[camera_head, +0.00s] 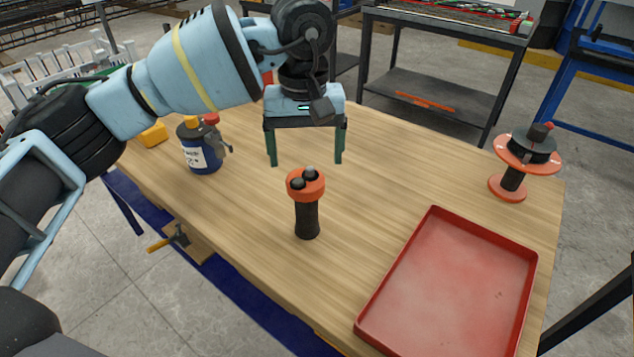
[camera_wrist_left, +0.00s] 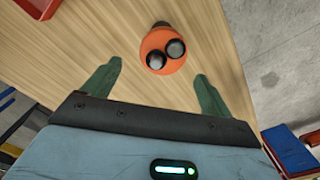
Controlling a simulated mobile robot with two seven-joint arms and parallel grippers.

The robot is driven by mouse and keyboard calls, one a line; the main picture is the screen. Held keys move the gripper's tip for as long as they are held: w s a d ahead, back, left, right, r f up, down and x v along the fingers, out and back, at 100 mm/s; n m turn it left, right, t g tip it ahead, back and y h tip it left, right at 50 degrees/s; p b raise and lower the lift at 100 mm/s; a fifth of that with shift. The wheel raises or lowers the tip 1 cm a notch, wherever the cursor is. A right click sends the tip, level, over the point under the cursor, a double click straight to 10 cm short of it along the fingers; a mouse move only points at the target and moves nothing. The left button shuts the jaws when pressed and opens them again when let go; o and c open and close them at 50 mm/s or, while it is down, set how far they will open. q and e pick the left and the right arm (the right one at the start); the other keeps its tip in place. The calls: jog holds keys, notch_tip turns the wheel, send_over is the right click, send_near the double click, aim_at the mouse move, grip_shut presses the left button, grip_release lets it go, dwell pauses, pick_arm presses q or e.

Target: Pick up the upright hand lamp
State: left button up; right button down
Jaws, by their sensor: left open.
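The hand lamp (camera_head: 306,214) stands upright on the wooden table, with a black handle and an orange head carrying two dark round lenses. In the left wrist view the lamp's orange head (camera_wrist_left: 162,52) shows from above, beyond the fingertips and roughly between their lines. My left gripper (camera_head: 306,162) is open, with two green fingers pointing down above the table, behind the lamp in the head view. Its fingers also show in the left wrist view (camera_wrist_left: 158,78), apart from the lamp with nothing between them. My right gripper is not in view.
A red tray (camera_head: 448,290) lies at the table's front right. A blue canister (camera_head: 203,150) stands at the left, near a yellow block (camera_head: 154,134). An orange-and-black reel-like object (camera_head: 513,165) stands at the right corner. Bare wood surrounds the lamp.

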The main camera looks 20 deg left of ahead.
aim_at(306, 179)
pick_arm(q)
jog(key=shift+s+a+r, duration=0.1)
jog(key=shift+s+r, duration=0.05)
jog(key=shift+r, duration=0.05)
jog(key=shift+s+f, duration=0.15)
jog(key=shift+s, duration=0.15)
jog(key=shift+f, duration=1.3)
notch_tip(306, 179, down, 4)
jog(key=shift+s+f+p, duration=0.1)
jog(key=shift+p, duration=0.35)
jog(key=shift+d+f, duration=0.2)
jog(key=shift+f, duration=0.15)
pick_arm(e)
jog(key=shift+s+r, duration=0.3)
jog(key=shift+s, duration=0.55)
